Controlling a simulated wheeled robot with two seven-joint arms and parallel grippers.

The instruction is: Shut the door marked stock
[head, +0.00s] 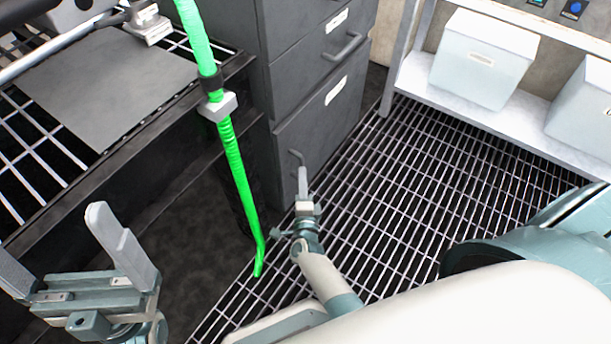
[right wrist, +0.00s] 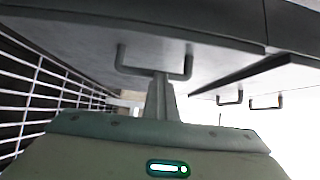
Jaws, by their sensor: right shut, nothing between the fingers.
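A dark grey cabinet (head: 305,60) stands at the upper middle of the head view, with several fronts bearing white labels too small to read. I cannot tell which front is marked stock. In the right wrist view the fingers (right wrist: 160,95) overlap a bar handle (right wrist: 124,60); contact is unclear. My left gripper (head: 62,245) is open and empty at lower left.
A green hose (head: 232,160) hangs left of the cabinet, close to my right gripper. A dark bench with a grey plate (head: 110,85) is at left. White bins (head: 485,60) stand on a shelf at right. The grated floor (head: 400,170) between is clear.

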